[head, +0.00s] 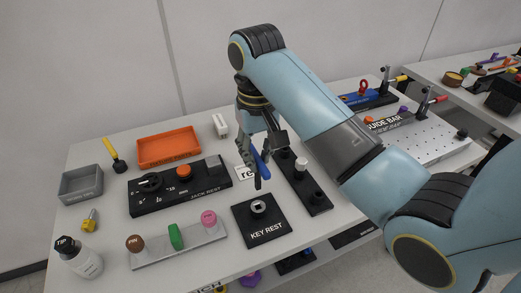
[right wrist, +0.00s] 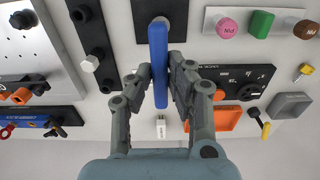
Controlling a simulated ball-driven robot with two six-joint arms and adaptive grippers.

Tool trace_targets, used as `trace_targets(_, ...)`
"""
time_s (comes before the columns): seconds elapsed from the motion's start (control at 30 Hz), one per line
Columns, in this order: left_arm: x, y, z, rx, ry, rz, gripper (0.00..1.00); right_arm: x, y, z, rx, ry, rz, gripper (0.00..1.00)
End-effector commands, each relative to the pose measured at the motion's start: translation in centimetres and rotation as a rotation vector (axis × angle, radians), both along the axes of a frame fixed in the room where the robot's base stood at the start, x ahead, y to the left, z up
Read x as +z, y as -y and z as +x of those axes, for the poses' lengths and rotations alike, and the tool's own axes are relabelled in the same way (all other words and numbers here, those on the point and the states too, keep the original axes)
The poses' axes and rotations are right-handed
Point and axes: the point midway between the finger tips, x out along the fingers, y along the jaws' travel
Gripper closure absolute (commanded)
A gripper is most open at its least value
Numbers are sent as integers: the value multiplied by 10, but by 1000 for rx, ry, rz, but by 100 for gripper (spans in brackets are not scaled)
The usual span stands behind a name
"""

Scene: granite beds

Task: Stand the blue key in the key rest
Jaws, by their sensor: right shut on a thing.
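My right gripper (head: 260,147) is shut on the blue key (head: 259,164) and holds it with its dark end pointing down, above the bench and behind the key rest. The key rest (head: 267,234) is a black labelled plate with a round metal socket on top. In the right wrist view the blue key (right wrist: 158,50) stands between the fingers of my gripper (right wrist: 161,80). The key rest (right wrist: 178,22) lies beyond it at the top edge, partly hidden by the key. My left gripper is not in view.
The black jack rest panel (head: 203,193) and a strip with coloured knobs (head: 205,241) lie left of the key rest. A black bar with posts (head: 313,199) is close on its right. An orange tray (head: 168,149) and grey bin (head: 82,186) stand further left.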

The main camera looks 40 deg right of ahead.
Motion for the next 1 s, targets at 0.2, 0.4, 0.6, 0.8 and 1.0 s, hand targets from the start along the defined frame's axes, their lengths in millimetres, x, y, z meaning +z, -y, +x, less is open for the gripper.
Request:
trace_targets(0.2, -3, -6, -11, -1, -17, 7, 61, -6, 0, -1, 0, -2, 0, 100)
trace_targets(0.4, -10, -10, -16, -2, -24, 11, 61, -27, 0, -1, 0, -3, 1, 100)
trace_targets(0.6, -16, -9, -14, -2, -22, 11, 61, -47, 0, -1, 0, -2, 1, 100)
trace_targets(0.8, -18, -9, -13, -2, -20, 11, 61, -55, 0, 0, 0, -1, 1, 100)
trace_targets(1.0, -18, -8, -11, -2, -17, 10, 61, -56, 0, 0, 0, 0, 1, 100)
